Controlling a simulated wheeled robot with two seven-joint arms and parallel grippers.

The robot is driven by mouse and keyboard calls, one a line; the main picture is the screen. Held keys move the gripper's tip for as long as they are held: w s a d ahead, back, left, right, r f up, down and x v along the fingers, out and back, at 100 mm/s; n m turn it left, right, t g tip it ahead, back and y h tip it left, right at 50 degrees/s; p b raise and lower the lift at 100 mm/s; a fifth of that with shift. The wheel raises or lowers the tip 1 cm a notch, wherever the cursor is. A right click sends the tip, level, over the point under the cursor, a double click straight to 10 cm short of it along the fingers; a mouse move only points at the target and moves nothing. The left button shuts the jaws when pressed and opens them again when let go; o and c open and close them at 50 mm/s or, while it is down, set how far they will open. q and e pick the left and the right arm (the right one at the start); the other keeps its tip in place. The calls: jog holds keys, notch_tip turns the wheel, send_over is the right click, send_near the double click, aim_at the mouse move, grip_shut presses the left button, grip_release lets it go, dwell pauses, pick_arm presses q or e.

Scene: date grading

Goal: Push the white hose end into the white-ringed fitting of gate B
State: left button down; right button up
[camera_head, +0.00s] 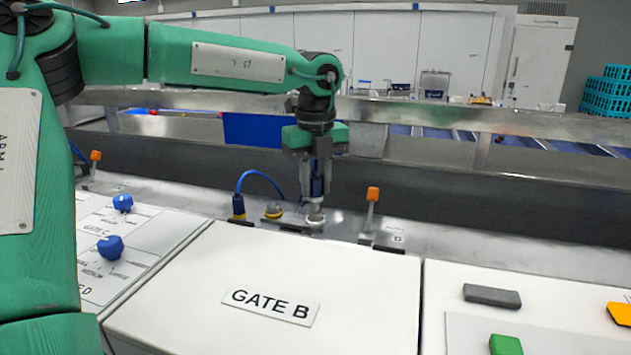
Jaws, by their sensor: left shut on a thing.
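My left gripper (317,192) points straight down behind the white gate B housing (180,285), its fingers shut on a dark blue hose end. The white ring of that hose end cannot be made out clearly between the fingers. Directly below the fingertips is the pale, white-ringed fitting (315,219) on the metal ledge. The fingertips look close to it or at it; I cannot tell whether the hose end is inside. My right gripper is not in view.
A blue hose (262,174) curves left to a yellow-ringed dark connector (238,212). A yellow-ringed fitting (273,211) stands just left of my gripper. An orange-topped lever (372,205) stands to the right. A metal rail (430,192) runs behind.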

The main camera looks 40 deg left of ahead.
pick_arm(q)
jog(key=shift+f+b, duration=1.25)
jog(key=shift+f, duration=0.05)
dwell(0.7)
jog(key=c, duration=1.8)
grip_release()
jog(key=shift+c, duration=0.2)
jog(key=o, duration=1.1)
jog(key=shift+r, duration=0.2)
jog(key=shift+r+p, duration=2.9)
jog(key=shift+r, duration=2)
